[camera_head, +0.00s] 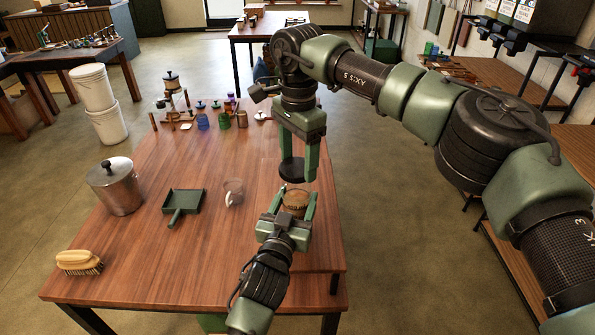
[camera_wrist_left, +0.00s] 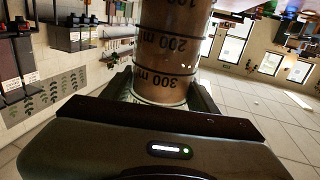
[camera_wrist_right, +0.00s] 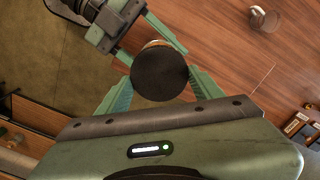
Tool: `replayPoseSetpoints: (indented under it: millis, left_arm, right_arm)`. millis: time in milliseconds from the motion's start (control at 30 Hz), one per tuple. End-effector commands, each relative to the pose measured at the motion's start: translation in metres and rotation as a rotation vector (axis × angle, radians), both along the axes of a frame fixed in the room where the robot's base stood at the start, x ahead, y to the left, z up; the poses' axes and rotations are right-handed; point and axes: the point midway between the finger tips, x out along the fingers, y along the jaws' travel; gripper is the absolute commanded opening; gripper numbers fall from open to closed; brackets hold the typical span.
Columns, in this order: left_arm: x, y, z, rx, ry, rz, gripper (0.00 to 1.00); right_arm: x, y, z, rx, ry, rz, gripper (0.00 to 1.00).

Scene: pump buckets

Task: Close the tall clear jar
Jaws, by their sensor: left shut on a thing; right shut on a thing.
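The tall clear jar (camera_head: 296,207) holds brown contents and stands near the table's right edge. My left gripper (camera_head: 294,197) is shut around it from the front. The left wrist view shows the jar's wall (camera_wrist_left: 166,50) close up, with black volume marks. My right gripper (camera_head: 299,174) points down and is shut on a round black lid (camera_head: 291,169). The lid is above the jar, with a visible gap between them in the head view. In the right wrist view the lid (camera_wrist_right: 160,75) hides most of the jar, leaving a thin brown sliver.
A clear mug (camera_head: 233,190), a green dustpan (camera_head: 184,203), a metal pot (camera_head: 118,188) and a brush (camera_head: 79,262) sit to the left on the wooden table (camera_head: 165,265). Several small coloured jars stand at the back. White buckets (camera_head: 97,100) are stacked on the floor at left.

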Motion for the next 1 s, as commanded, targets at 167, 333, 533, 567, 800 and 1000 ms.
replayPoseSetpoints:
  millis: [167, 333, 533, 567, 800, 1000]
  left_arm:
    - [0.0, 0.0, 0.0, 0.0, 0.001, 0.0, 0.0]
    - [0.0, 0.0, 0.0, 0.0, 0.001, 0.0, 0.0]
    - [0.0, 0.0, 0.0, 0.0, 0.001, 0.0, 0.0]
    - [0.0, 0.0, 0.0, 0.0, 0.001, 0.0, 0.0]
    - [0.0, 0.0, 0.0, 0.0, 0.001, 0.0, 0.0]
    - [0.0, 0.0, 0.0, -0.001, 0.001, 0.0, 0.0]
  right_arm:
    - [0.0, 0.0, -0.02, -0.001, -0.001, 0.0, 0.29]
    - [0.0, 0.0, -0.02, 0.0, -0.001, -0.001, 0.29]
    - [0.0, 0.0, -0.02, 0.0, -0.001, -0.001, 0.29]
    - [0.0, 0.0, -0.02, 0.0, -0.001, -0.001, 0.29]
    - [0.0, 0.0, -0.027, 0.0, 0.0, 0.0, 0.29]
    - [0.0, 0.0, -0.038, 0.0, 0.0, 0.001, 0.29]
